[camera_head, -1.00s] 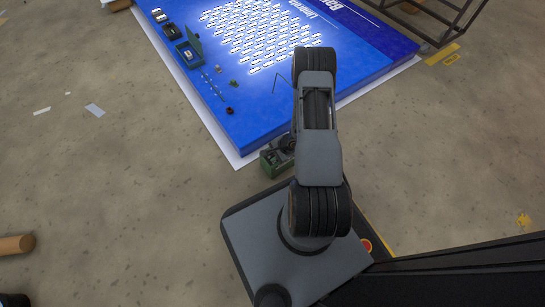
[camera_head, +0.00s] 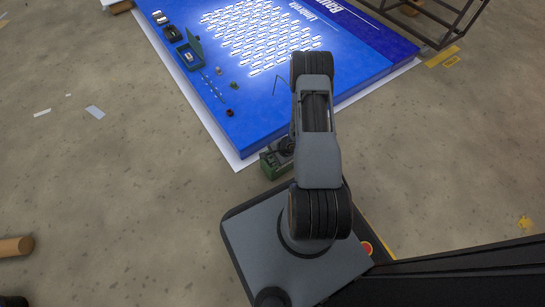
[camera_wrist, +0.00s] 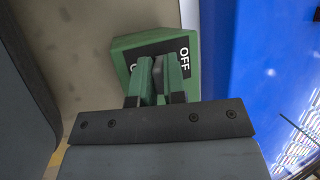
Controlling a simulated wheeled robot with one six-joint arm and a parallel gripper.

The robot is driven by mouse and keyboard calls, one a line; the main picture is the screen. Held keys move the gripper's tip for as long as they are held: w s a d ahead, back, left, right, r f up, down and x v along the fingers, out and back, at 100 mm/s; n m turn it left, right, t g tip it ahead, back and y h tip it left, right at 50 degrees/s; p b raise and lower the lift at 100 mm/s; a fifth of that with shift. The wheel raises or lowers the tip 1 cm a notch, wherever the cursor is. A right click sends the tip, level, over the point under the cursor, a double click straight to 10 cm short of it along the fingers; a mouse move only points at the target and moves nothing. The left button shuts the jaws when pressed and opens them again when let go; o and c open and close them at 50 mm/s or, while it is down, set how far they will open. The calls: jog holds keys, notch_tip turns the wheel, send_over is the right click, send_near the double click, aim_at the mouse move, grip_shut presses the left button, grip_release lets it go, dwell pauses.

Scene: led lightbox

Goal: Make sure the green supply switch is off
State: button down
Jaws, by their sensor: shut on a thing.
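The green supply switch (camera_wrist: 120,51) is a green box with a black label plate, seen close up in the wrist view. "OFF" reads on the right of the plate, and part of another word shows on the left. My gripper (camera_wrist: 158,64) reaches onto the box, its two fingers shut on the dark switch lever (camera_wrist: 158,75) between them. The fingers hide much of the lever, so I cannot tell which way it is set. In the head view the green box (camera_head: 270,166) sits on the floor by the panel's near corner, partly hidden by my arm.
A large blue lit panel (camera_head: 345,103) lies beyond the box on a white sheet (camera_head: 236,161). A green case (camera_head: 190,52) and small parts lie on its left side. A dark metal frame (camera_head: 455,22) stands at the top right. The floor to the left is mostly clear.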

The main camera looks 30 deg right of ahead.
jog(key=shift+w+r+g+p, duration=0.35)
jog(key=shift+g+p, duration=0.45)
jog(key=shift+p, duration=0.8)
jog(key=shift+w+m+g+h+p, duration=0.3)
jog(key=shift+g+p, duration=0.7)
jog(key=shift+p, duration=0.1)
jog(key=g, duration=0.1)
jog(key=w+f+g+b, duration=0.1)
jog(key=shift+a+m+g+b, duration=0.1)
jog(key=shift+m+g+b, duration=0.2)
jog(key=shift+m+g, duration=0.1)
jog(key=shift+w+r+g+b, duration=0.1)
jog(key=shift+w+g+b, duration=0.15)
jog(key=shift+g+b, duration=0.75)
jog(key=shift+a, duration=0.1)
jog(key=c, duration=1.5)
grip_release()
jog(key=shift+o, duration=0.2)
jog(key=shift+r, duration=0.1)
